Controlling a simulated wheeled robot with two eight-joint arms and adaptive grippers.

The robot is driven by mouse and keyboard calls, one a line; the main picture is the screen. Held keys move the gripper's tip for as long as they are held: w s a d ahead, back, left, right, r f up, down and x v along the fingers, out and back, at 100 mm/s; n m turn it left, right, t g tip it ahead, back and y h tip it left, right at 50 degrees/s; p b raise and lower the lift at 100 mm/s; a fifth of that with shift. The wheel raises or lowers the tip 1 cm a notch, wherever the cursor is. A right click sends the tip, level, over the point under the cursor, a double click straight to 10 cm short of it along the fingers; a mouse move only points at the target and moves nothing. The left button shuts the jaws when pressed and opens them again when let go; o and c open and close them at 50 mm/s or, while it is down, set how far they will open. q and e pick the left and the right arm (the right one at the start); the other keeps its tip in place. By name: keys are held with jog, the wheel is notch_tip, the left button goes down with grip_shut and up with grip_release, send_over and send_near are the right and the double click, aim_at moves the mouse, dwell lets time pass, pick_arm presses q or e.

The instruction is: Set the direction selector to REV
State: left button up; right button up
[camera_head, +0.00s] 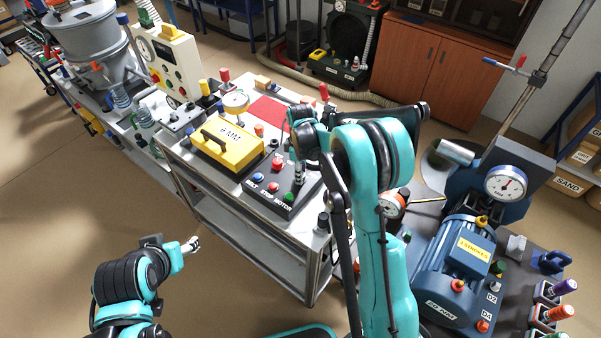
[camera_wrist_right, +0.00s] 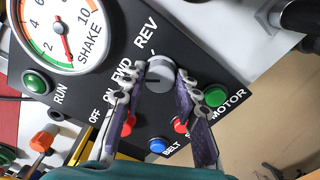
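The direction selector is a round grey knob (camera_wrist_right: 159,76) on the dark control panel, beside the white words FWD and REV, in the right wrist view. A short pale mark lies above it near REV; I cannot tell which way the knob's own pointer faces. My right gripper (camera_wrist_right: 162,78) has its fingertips close against both sides of the knob, with the knob between them. In the head view the right gripper (camera_head: 298,172) reaches down to the panel (camera_head: 276,199), and the knob is hidden. My left gripper (camera_head: 192,244) hangs away from the cart; its opening is unclear.
Near the knob are a blue BELT button (camera_wrist_right: 157,146), a green MOTOR button (camera_wrist_right: 215,95), red buttons and a SHAKE dial (camera_wrist_right: 62,28). A yellow box (camera_head: 228,146) sits beside the panel. A large blue motor (camera_head: 450,270) stands at the right.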

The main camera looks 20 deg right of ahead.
jog(key=shift+m, duration=0.3)
jog(key=m+b, duration=0.1)
jog(key=m, duration=0.1)
jog(key=shift+m, duration=0.3)
jog(key=m+b, duration=0.1)
jog(key=m, duration=0.2)
jog(key=shift+m, duration=0.3)
jog(key=m, duration=0.3)
jog(key=shift+m+b, duration=0.3)
jog(key=shift+b, duration=0.1)
jog(key=shift+m, duration=1.8)
jog(key=o, duration=1.1)
jog(key=shift+o, duration=0.2)
